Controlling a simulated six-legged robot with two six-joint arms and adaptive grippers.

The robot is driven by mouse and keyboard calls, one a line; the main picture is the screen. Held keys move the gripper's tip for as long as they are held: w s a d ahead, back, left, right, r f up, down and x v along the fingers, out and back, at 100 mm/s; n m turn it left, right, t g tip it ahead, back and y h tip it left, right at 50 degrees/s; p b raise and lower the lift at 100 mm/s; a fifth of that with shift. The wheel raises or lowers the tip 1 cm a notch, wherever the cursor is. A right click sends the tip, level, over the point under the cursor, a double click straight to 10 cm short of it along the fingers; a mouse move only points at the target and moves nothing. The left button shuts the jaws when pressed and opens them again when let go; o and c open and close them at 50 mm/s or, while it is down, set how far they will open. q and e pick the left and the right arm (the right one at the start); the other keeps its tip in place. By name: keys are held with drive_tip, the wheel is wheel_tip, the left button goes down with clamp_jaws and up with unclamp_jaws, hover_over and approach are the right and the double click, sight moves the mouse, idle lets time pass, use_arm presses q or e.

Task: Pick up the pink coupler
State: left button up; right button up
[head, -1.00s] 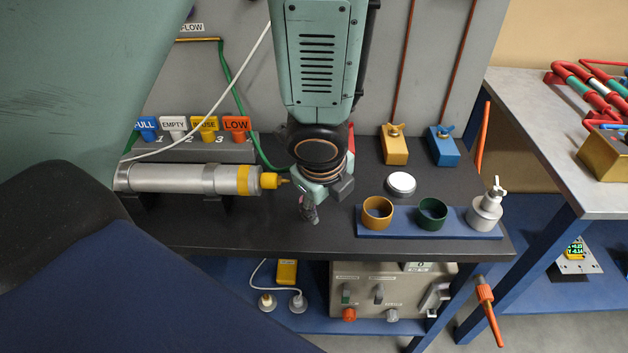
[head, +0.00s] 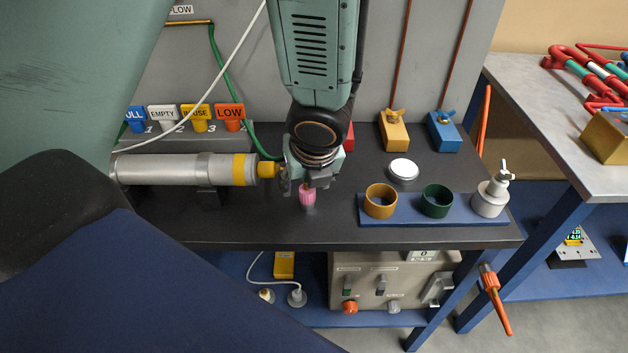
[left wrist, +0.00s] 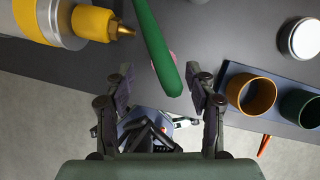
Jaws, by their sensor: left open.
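The pink coupler (head: 308,195) shows in the head view just below my left gripper (head: 305,182), near the middle of the dark bench top. Its upper end is partly covered by the gripper. In the left wrist view only a sliver of the pink coupler (left wrist: 174,56) shows beside a green hose (left wrist: 157,45), which covers most of it. My left gripper (left wrist: 161,75) is open, its fingers spread to both sides of the hose end, with nothing held. The coupler lies beyond the fingertips; I cannot tell the exact gap. My right gripper is not in view.
A silver cylinder with a yellow band and nozzle (head: 205,169) lies close left of the gripper. To the right, a blue tray (head: 405,218) carries a yellow ring, a green ring and a grey bottle. A white-topped disc (head: 403,170) stands behind it. The front bench strip is clear.

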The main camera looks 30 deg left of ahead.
sight(307, 189)
use_arm(q)
drive_tip(key=shift+w+d+f, duration=0.1)
drive_tip(key=shift+w+f, duration=0.05)
drive_tip(key=shift+f, duration=0.2)
drive_tip(key=b+x, duration=0.3)
drive_tip(key=x, duration=0.1)
drive_tip(key=shift+w+f+b, duration=0.2)
drive_tip(key=shift+f+b, duration=0.05)
drive_tip(key=shift+b, duration=0.15)
drive_tip(key=shift+d, duration=0.1)
drive_tip(key=shift+s+r, duration=0.1)
drive_tip(key=shift+r, duration=0.05)
drive_tip(key=shift+c, duration=1.4)
drive_tip(key=c, duration=0.5)
clamp_jaws()
